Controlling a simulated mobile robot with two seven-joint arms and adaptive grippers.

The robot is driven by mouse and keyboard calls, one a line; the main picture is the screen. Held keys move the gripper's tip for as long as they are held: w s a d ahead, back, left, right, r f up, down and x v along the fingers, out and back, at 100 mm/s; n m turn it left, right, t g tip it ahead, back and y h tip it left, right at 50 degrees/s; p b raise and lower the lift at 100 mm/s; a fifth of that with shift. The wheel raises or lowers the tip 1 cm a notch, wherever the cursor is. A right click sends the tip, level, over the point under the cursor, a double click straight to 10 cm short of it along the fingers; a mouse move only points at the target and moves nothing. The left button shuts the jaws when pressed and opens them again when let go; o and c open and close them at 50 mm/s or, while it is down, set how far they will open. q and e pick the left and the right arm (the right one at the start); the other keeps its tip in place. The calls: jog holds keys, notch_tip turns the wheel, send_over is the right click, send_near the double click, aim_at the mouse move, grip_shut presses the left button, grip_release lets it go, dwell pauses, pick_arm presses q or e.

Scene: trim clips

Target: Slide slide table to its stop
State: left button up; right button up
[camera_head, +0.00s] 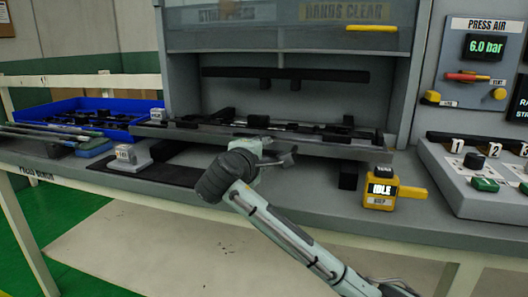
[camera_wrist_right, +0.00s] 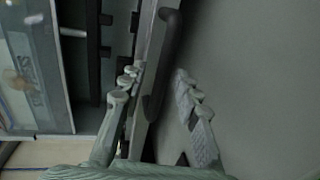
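The slide table (camera_head: 340,150) is a grey plate bearing dark fixture parts, at the mouth of the grey press. Its front edge reaches out over the bench. My right gripper (camera_head: 280,155) is at the middle of that front edge, its arm coming up from the lower right. In the right wrist view, the gripper (camera_wrist_right: 157,82) has its two fingers apart. A dark bar handle (camera_wrist_right: 167,50) on the table's front runs between them. The left finger lies close to the table's edge; I cannot tell whether it touches. My left gripper is not in view.
A blue bin (camera_head: 62,112) of dark parts stands at the left. A small labelled block (camera_head: 125,154) sits before the table's left end. A yellow IDLE box (camera_head: 381,190) stands right of the gripper. A control panel (camera_head: 470,190) is further right.

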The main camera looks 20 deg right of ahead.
jog(key=shift+c, duration=0.5)
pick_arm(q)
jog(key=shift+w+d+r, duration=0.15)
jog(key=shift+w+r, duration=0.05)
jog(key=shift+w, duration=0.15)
pick_arm(e)
grip_shut()
jog(key=shift+w, duration=0.1)
